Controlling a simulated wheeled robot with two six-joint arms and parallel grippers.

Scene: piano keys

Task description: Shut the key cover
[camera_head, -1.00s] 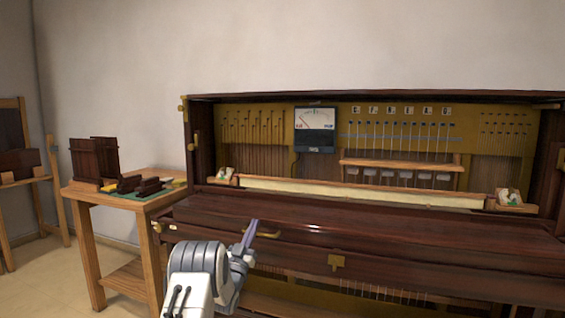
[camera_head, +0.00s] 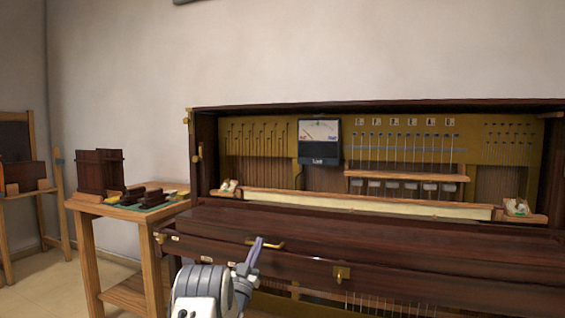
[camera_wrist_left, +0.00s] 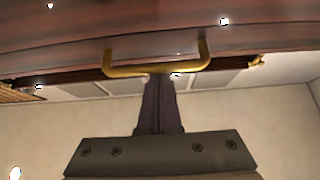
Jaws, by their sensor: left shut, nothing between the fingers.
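The key cover (camera_head: 400,246) is a long dark reddish-brown wooden board across the front of the piano. A brass handle (camera_head: 268,242) sits at its left part, and it also shows in the wrist view as a brass bar handle (camera_wrist_left: 125,71). My left gripper (camera_head: 258,242) is at the handle, its narrow purple-grey fingers shut and empty. In the wrist view the shut fingers (camera_wrist_left: 158,85) point at the handle's bar and end right by it; I cannot tell whether they touch. The keys cannot be made out. My right gripper is not in view.
The open upper case shows a gauge (camera_head: 320,140), strings and a pale felt strip (camera_head: 370,208). A brass plate (camera_head: 342,273) is on the lower front. A wooden side table (camera_head: 84,207) with dark wooden parts stands close at left. Bare floor lies beyond it.

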